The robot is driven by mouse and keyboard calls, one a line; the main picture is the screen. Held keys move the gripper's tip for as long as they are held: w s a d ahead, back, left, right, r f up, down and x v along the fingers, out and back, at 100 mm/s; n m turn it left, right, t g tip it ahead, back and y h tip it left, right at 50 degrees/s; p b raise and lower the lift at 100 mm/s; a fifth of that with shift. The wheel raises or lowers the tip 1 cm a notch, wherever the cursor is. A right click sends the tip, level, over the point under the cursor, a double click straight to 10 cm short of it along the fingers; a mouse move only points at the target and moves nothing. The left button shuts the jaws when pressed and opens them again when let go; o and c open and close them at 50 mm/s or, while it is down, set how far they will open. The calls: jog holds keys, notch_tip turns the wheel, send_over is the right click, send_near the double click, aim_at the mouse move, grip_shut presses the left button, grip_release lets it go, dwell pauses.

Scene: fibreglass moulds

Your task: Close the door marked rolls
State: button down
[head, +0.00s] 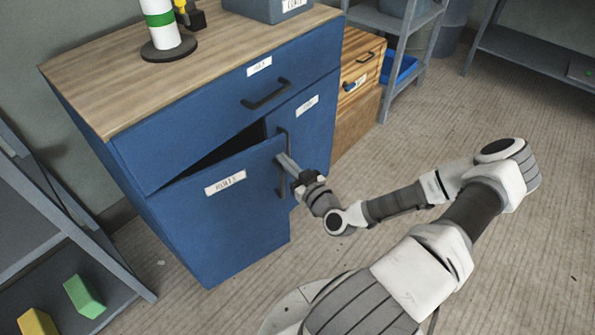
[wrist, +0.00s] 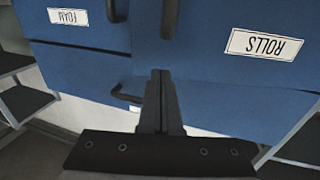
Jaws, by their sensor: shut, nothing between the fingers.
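The blue door marked rolls (head: 223,213) is on the left of the cabinet front in the head view and stands partly open, with a dark gap along its top edge. Its label reads ROLLS, upside down, in the wrist view (wrist: 264,44). Its dark handle (head: 281,177) is by its right edge. My gripper (head: 284,159) is shut and empty, with its fingertips close to the door's right edge near the handle. I cannot tell whether they touch it. In the wrist view the shut fingers (wrist: 159,75) point at the blue front.
The blue cabinet has a wooden top (head: 180,60), a drawer (head: 235,105) above and a second labelled door (head: 308,120) on the right. A wooden drawer unit (head: 357,70) stands beyond it. A grey shelf (head: 50,230) is at left. The floor at right is clear.

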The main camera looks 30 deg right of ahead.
aim_at(274, 148)
jog(key=shift+w+a, duration=0.15)
jog(key=shift+w, duration=1.35)
jog(key=shift+w, duration=0.3)
jog(key=w+a+n+y+b, duration=0.1)
jog(key=w+b, duration=0.1)
jog(key=w, duration=0.7)
jog(key=shift+a+r+y, duration=0.2)
jog(key=shift+r+y, duration=0.1)
jog(key=shift+y, duration=0.1)
jog(key=shift+w, duration=0.1)
jog(key=shift+s+f+b, duration=0.15)
jog(key=shift+s+b, duration=0.05)
jog(key=shift+b, duration=0.1)
